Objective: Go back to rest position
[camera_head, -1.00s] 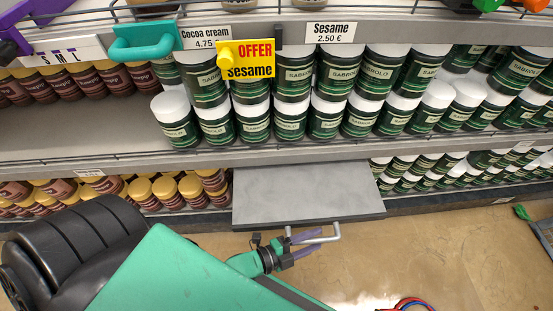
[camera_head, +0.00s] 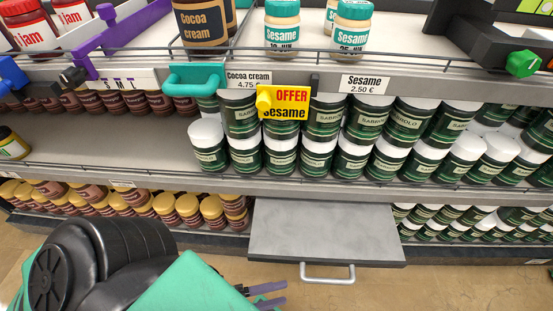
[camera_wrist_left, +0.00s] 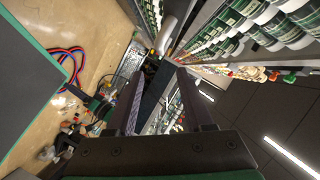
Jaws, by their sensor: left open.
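My left gripper (camera_head: 264,294) shows low in the head view, left of and below a silver handle (camera_head: 328,280) and apart from it. Its two purple-grey fingers are spread, with nothing between them. In the left wrist view the same gripper (camera_wrist_left: 158,98) has its dark fingers apart and empty. The handle is on the front of a grey flat panel (camera_head: 325,232) that juts out from the lower shelf. My right gripper is in neither view now.
A yellow offer sign (camera_head: 285,103), a teal handle (camera_head: 193,80) and a purple fixture (camera_head: 90,48) stick out from the shelf edge. Bare floor (camera_head: 430,285) lies in front.

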